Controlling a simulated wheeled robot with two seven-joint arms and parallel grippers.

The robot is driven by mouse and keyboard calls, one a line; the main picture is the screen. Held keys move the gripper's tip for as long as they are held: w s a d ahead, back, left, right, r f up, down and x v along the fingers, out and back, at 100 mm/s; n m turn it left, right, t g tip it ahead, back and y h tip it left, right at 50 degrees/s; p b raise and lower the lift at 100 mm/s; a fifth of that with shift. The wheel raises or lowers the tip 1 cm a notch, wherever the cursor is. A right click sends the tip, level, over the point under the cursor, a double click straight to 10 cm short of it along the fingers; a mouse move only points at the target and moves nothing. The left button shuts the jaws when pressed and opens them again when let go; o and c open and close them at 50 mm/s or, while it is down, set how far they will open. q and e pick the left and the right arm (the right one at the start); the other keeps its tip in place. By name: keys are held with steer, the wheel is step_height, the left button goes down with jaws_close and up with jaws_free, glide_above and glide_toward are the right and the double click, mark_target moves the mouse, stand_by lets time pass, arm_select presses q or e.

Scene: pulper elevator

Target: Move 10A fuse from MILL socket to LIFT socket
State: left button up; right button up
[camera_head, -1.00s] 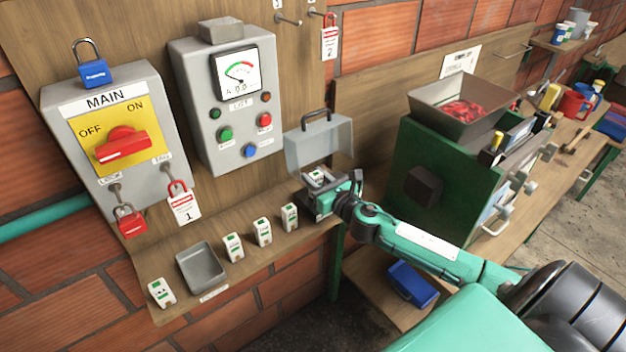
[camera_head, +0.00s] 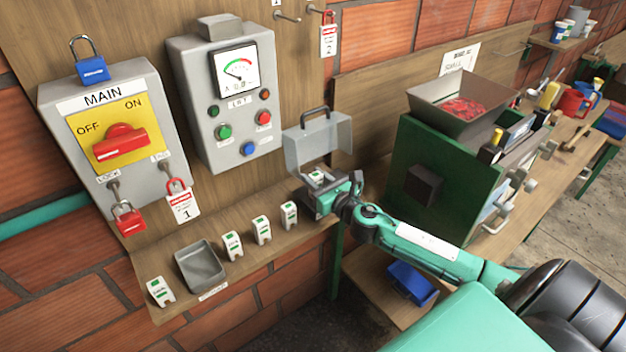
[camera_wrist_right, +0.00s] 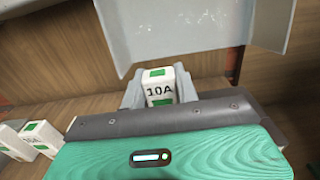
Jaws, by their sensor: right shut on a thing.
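The white 10A fuse (camera_wrist_right: 159,88) with green marks stands between the grey fingers of my right gripper (camera_wrist_right: 160,95) in the wrist view. In the head view my right gripper (camera_head: 322,192) is at the right end of the wall shelf, shut on the fuse (camera_head: 317,176). They are below the raised grey cover (camera_head: 318,147). The fuse's lower part and any socket under it are hidden by the gripper, so I cannot tell whether it is seated. No MILL or LIFT socket label is readable. My left gripper is not in view.
Several other fuses (camera_head: 262,230) stand along the shelf beside a grey tray (camera_head: 200,265). The MAIN switch box (camera_head: 105,145) and a metered control box (camera_head: 228,100) hang above. A green machine with a hopper (camera_head: 447,180) stands close to the right of my gripper.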

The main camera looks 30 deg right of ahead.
steer(key=shift+f+b, duration=1.25)
steer(key=shift+f, duration=0.55)
stand_by(1.9)
steer(key=o, duration=1.1)
steer(key=shift+s, duration=0.1)
steer(key=shift+s+b, duration=2.1)
steer(key=shift+s, duration=4.85)
